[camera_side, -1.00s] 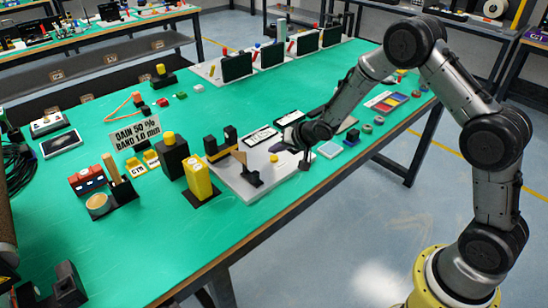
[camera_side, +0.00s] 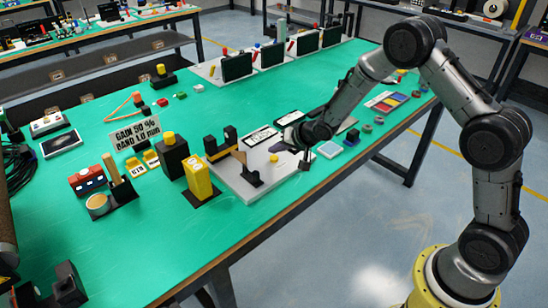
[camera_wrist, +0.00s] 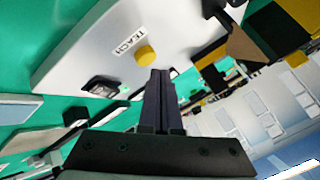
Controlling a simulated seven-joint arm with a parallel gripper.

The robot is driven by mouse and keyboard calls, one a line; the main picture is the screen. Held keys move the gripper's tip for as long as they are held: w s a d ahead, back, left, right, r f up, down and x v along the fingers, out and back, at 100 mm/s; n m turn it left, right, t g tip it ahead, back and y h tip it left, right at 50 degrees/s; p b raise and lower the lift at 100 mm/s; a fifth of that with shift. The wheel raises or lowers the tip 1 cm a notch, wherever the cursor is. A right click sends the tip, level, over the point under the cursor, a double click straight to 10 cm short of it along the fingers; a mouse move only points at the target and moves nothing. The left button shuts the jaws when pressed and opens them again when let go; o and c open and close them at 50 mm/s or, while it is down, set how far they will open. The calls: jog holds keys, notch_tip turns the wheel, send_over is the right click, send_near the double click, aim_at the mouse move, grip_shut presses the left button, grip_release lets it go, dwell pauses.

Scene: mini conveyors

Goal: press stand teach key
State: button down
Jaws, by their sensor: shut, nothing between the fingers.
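The teach key is a round yellow button (camera_wrist: 146,55) beside a white TEACH label (camera_wrist: 128,40) on a pale plate (camera_wrist: 75,45). In the side view the same yellow key (camera_side: 274,158) sits on the pale stand plate (camera_side: 240,186), close to the black and tan stand bracket (camera_side: 240,160). My gripper (camera_wrist: 161,72) is shut and empty. In the wrist view its fingertips appear just beside the key's lower right edge. I cannot tell whether they touch it. In the side view my gripper (camera_side: 285,148) is over the plate, near the key.
A yellow block (camera_side: 198,178) and a black post with a yellow top (camera_side: 172,157) stand left of the plate. A light-blue square pad (camera_side: 330,149) lies to its right.

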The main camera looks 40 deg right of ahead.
aim_at(276, 159)
jog(key=shift+f, duration=0.2)
jog(key=shift+f, duration=0.25)
jog(key=shift+f, duration=0.45)
dwell(1.0)
jog(key=shift+r, duration=0.85)
jog(key=shift+r, duration=2.5)
jog(key=shift+r, duration=0.1)
